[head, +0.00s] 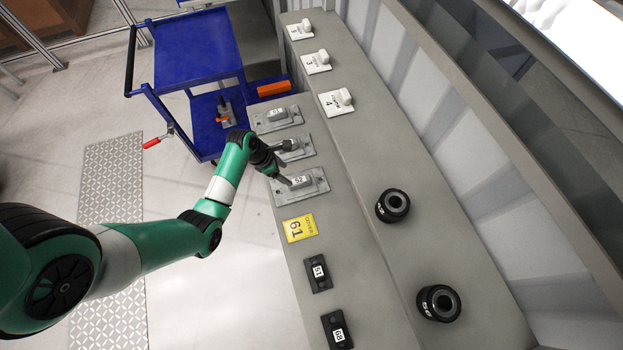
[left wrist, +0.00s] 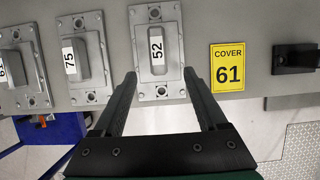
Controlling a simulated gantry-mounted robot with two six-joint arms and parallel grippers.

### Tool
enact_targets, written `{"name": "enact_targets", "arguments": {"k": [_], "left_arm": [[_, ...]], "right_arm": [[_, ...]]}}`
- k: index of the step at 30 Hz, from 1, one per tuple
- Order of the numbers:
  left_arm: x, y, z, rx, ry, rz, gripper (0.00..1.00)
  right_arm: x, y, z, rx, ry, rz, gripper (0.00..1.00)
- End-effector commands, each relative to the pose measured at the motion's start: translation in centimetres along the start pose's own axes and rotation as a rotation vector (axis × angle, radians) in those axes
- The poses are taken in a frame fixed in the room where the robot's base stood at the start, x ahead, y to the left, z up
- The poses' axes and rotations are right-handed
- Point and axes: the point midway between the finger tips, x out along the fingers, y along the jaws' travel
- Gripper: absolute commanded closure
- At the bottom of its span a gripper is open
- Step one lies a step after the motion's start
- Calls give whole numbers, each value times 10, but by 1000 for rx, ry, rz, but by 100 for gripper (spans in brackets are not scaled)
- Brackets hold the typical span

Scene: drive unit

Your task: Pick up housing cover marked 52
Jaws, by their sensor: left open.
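The housing cover marked 52 (left wrist: 158,60) is a grey metal plate with a raised middle block and a white label, lying on the grey bench. In the head view the same cover (head: 312,183) is the nearest of the row of grey covers. My left gripper (left wrist: 161,80) is open, with its two fingers reaching toward the lower part of cover 52, one on each side; no contact can be made out. In the head view the left gripper (head: 288,178) is over the left side of that cover. My right gripper is in neither view.
A cover marked 75 (left wrist: 88,62) lies beside cover 52, with another grey cover (head: 277,117) beyond. A yellow sign (head: 300,228), black parts (head: 318,272) and black rings (head: 393,205) are on the bench. A blue cart (head: 200,52) stands at the back left.

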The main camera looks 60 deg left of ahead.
Motion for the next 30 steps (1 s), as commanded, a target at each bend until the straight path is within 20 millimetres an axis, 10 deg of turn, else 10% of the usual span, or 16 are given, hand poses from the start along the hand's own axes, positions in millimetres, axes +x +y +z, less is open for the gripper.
{"name": "enact_targets", "arguments": {"k": [30], "left_arm": [[114,1,-1,1,-6,5,25]], "right_arm": [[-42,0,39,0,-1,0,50]]}}
